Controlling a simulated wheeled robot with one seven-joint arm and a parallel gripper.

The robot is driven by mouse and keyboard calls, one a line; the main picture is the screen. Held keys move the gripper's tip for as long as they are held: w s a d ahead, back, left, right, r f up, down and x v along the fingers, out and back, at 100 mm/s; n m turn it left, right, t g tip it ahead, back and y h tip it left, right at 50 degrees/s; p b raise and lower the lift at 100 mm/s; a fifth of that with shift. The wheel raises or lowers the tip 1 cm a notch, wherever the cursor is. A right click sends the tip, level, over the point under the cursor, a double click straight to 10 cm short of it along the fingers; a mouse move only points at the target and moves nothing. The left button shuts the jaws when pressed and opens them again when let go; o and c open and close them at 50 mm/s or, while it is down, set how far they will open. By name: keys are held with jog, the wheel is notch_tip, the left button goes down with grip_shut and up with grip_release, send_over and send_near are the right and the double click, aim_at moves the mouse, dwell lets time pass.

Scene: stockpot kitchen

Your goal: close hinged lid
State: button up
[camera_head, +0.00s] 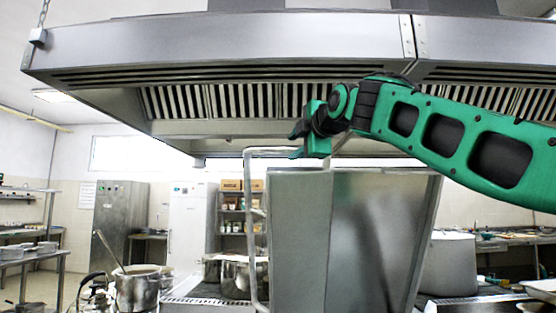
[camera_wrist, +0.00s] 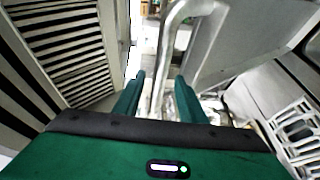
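The hinged lid (camera_head: 298,235) is a large grey metal panel standing raised, nearly upright, in the middle of the head view. A pale tubular handle (camera_head: 249,200) runs down along its left side and bends across near its top. In the wrist view the lid (camera_wrist: 240,35) is at the upper right, and the handle tube (camera_wrist: 159,70) passes between my fingers. My gripper (camera_head: 307,147) is at the top of the handle. In the wrist view the gripper (camera_wrist: 159,95) is open around the tube, with gaps beside it.
A large slatted extractor hood (camera_head: 230,45) hangs close above my arm. A steel pot (camera_head: 138,288) stands at the lower left and a big stockpot (camera_head: 450,265) right of the lid. Open floor space shows little.

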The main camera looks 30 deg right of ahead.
jog(key=x, duration=0.8)
jog(key=shift+w+a+f, duration=0.1)
jog(key=shift+w+a, duration=0.1)
jog(key=shift+a, duration=0.1)
jog(key=shift+c, duration=0.6)
jog(key=shift+f, duration=0.1)
grip_shut()
